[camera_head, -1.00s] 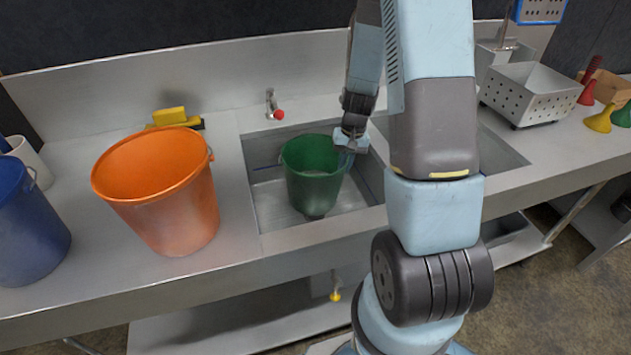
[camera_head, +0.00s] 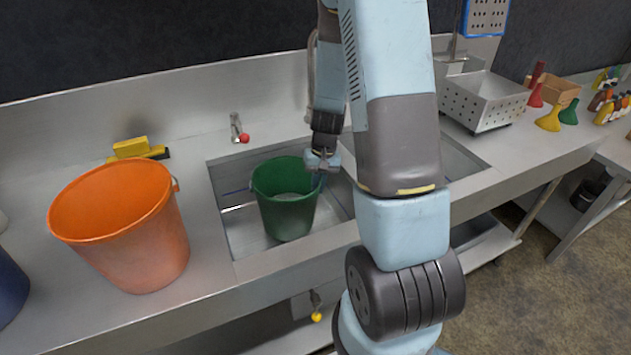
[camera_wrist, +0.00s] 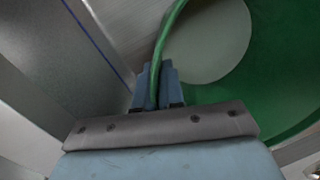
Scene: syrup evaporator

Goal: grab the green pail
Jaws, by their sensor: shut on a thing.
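The green pail (camera_head: 286,212) is in the left sink basin in the head view, nearly upright. Its rim and inside wall (camera_wrist: 275,75) fill the right of the wrist view, with a pale round bottom. My gripper (camera_head: 319,178) is at the pail's right rim. In the wrist view my gripper (camera_wrist: 157,88) has its two blue fingers shut on the rim, one on each side of the wall. Whether the pail's underside touches the basin floor is hidden.
An orange bucket (camera_head: 125,225) stands on the counter left of the basin. A tap with a red knob (camera_head: 240,130) is behind it. A perforated metal box (camera_head: 483,101) and coloured funnels (camera_head: 549,117) stand at the right.

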